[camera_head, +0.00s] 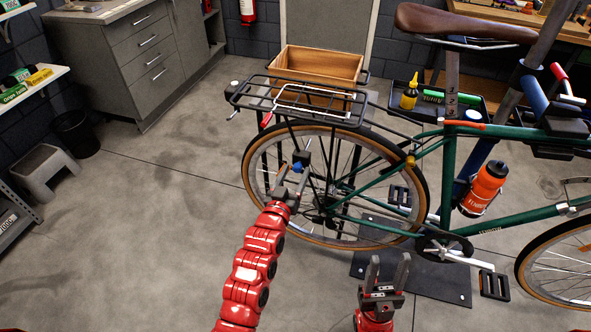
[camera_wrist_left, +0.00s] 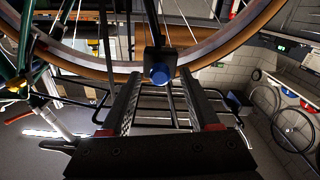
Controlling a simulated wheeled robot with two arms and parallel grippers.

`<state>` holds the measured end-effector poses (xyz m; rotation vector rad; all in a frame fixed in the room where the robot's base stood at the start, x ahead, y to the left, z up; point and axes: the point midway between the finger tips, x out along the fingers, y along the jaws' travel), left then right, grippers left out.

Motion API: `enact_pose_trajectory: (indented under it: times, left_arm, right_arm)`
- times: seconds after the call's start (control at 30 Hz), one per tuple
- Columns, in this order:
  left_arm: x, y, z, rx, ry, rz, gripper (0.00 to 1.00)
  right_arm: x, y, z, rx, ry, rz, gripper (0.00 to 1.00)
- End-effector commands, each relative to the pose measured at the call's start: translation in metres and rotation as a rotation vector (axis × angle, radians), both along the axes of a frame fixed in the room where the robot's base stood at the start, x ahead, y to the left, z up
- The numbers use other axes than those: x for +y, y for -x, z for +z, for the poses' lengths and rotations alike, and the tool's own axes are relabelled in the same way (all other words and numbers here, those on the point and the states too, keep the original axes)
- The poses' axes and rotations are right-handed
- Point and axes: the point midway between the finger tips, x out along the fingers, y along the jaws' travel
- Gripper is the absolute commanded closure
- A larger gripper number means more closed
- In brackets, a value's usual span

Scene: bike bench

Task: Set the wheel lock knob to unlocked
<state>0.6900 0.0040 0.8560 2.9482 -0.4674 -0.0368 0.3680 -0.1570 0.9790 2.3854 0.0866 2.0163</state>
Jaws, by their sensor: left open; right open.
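The wheel lock is a dark block (camera_head: 304,157) with a blue knob (camera_head: 297,166) on it, at the rear wheel of the green bike. In the left wrist view the blue knob (camera_wrist_left: 163,75) shows up close below the wheel rim, between the tips of my left gripper. My left gripper (camera_head: 292,180) is open, its fingers pointing at the lock. Whether either finger touches the knob cannot be told. The knob's setting cannot be read. My right gripper (camera_head: 389,272) is open and empty, in front of the bike near the pedals.
The rear wheel (camera_head: 252,203) and black rear rack (camera_head: 262,101) stand close around my left gripper. A wooden crate (camera_head: 318,60) is behind the rack. An orange bottle (camera_head: 484,188) sits on the frame. A dark base plate (camera_head: 425,280) lies under the bike.

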Motion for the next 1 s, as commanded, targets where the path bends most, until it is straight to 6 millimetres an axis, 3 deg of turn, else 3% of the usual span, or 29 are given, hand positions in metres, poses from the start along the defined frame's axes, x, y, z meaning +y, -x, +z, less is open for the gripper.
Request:
enact_pose_trajectory:
  times: [0.43, 0.77, 1.0]
  left_arm:
    - [-0.0032, -0.0098, -0.0002, 0.001, 0.000, 0.000, 0.38]
    - [-0.0030, -0.0097, -0.0001, 0.001, 0.000, 0.000, 0.97]
    - [-0.0030, -0.0097, -0.0001, 0.001, 0.000, 0.000, 1.00]
  right_arm:
    - [0.0000, 0.0000, 0.0013, 0.000, 0.000, 0.000, 0.50]
    - [0.0000, 0.0001, 0.0013, 0.000, 0.000, 0.000, 0.50]
    - [0.0000, 0.0001, 0.0013, 0.000, 0.000, 0.000, 0.50]
